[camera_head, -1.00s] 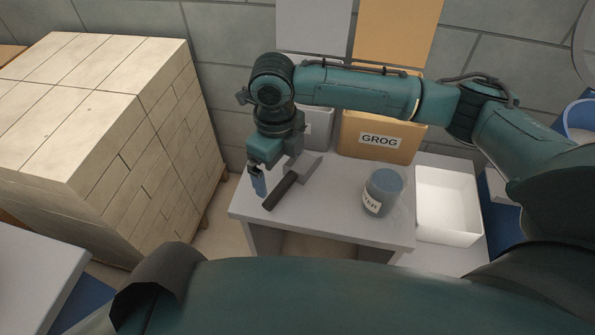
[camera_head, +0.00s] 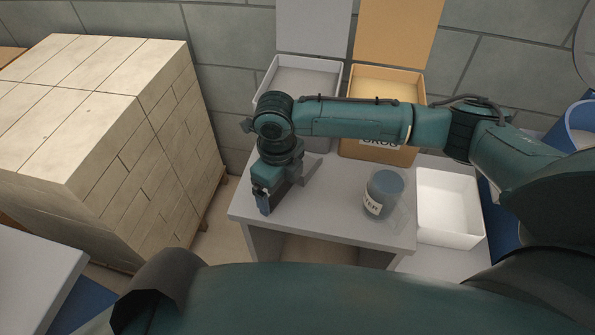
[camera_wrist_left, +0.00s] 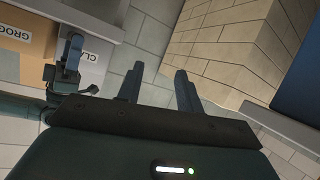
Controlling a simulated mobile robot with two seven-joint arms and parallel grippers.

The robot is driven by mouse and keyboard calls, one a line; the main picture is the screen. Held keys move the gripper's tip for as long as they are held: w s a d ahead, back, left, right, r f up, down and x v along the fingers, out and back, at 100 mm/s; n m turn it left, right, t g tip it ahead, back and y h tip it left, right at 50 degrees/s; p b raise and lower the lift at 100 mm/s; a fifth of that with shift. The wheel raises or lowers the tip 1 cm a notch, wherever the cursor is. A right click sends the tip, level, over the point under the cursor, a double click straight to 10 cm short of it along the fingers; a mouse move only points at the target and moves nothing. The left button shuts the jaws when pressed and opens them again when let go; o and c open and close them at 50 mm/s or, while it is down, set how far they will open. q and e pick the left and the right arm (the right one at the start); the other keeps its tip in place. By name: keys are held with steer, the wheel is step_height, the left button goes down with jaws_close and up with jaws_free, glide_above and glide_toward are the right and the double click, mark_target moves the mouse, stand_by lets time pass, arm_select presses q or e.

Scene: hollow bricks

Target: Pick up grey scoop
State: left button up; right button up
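The grey scoop (camera_head: 313,164) lies on the grey table (camera_head: 330,232); its flat grey end shows beside my right gripper. Its dark handle is hidden behind that gripper. My right gripper (camera_head: 264,202) points down at the table's left part, over where the handle lies. One bluish finger shows; whether it is open or shut on the handle cannot be told. My left gripper (camera_wrist_left: 160,85) is open and empty in the left wrist view, away from the table.
A grey-blue jar (camera_head: 376,204) stands right of the scoop, with a white tray (camera_head: 448,238) further right. Behind are an open white box (camera_head: 334,90) and a yellow GROG box (camera_head: 395,153). A tall brick stack (camera_head: 110,130) stands left.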

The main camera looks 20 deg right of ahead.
steer(key=shift+c, duration=1.2)
